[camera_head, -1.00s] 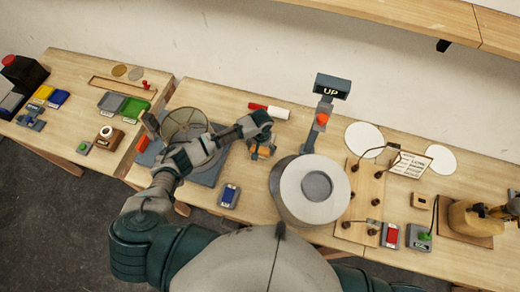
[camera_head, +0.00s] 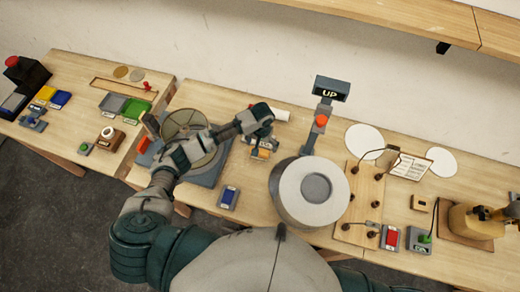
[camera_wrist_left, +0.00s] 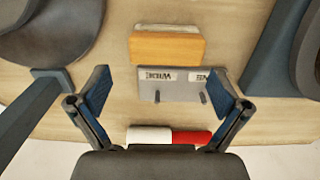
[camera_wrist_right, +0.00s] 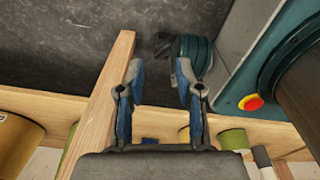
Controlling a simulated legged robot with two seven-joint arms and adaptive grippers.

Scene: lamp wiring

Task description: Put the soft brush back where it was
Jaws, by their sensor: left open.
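My left gripper (camera_head: 262,122) is open and empty above the bench; its spread fingers also show in the left wrist view (camera_wrist_left: 161,85). Between and beyond the fingers is a grey holder (camera_wrist_left: 178,86) with two dark prongs and white labels, too small to read surely. An orange block (camera_wrist_left: 168,47) with a pale labelled strip lies beside it, and shows in the head view (camera_head: 261,154). I cannot tell whether this block is the soft brush. A white and red cylinder (camera_wrist_left: 168,135) lies nearer the wrist. My right gripper (camera_wrist_right: 158,78) is open and empty beside a wooden edge.
A round mesh dish (camera_head: 187,127) on a grey base stands left of the left gripper. A large white round drum (camera_head: 313,190) and a post with an "UP" sign (camera_head: 331,88) stand to the right. A blue-faced device (camera_head: 228,197) lies at the front edge.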

